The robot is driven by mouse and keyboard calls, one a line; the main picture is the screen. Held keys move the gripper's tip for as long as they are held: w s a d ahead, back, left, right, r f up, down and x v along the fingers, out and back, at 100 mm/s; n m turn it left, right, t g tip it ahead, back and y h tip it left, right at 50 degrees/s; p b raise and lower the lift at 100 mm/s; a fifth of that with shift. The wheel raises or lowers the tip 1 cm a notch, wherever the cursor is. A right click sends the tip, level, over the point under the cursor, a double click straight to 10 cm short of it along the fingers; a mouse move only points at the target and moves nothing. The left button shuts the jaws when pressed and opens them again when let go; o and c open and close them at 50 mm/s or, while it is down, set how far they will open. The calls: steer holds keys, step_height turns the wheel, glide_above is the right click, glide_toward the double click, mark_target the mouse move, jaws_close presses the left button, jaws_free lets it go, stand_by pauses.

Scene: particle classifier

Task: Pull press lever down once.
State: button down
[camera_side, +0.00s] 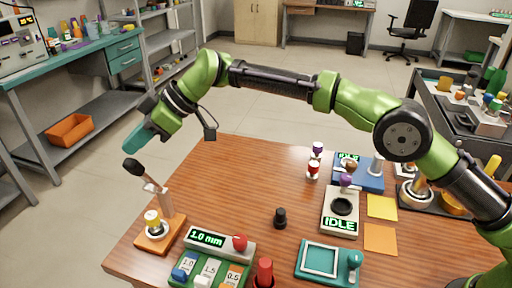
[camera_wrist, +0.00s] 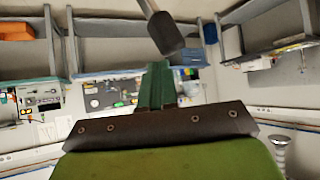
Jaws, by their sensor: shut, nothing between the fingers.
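The press stands at the table's left front corner, with an orange base (camera_side: 152,242), a pale upright post (camera_side: 166,202) and a white and yellow piece (camera_side: 153,221) on its base. Its lever slants up to the left and ends in a dark handle (camera_side: 134,168). My gripper (camera_side: 131,145) is shut and empty, just above the handle in the side view, with a small gap seen between them. In the wrist view my teal fingers (camera_wrist: 158,68) are together, and a dark paddle-shaped thing (camera_wrist: 165,35), probably the lever handle, is just beyond their tips.
A green unit with a 1.0 mm display (camera_side: 218,239) and a red knob stands right of the press. A black knobbed piece (camera_side: 280,218), a grey device reading IDLE (camera_side: 340,212) and a teal tray (camera_side: 327,262) are farther right. The table's left rear is clear.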

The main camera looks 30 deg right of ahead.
mark_target(131, 163)
steer(key=shift+a, duration=0.1)
steer(key=shift+s+a+f, duration=0.65)
steer(key=shift+s+a, duration=0.15)
steer(key=shift+s, duration=0.1)
steer(key=shift+s+a+f, duration=0.1)
steer(key=shift+a, duration=0.05)
steer(key=shift+s+a+f, duration=0.45)
steer(key=shift+s+f, duration=0.05)
steer(key=shift+f, duration=0.1)
steer(key=shift+s+a+f, duration=0.55)
steer(key=shift+f, duration=0.1)
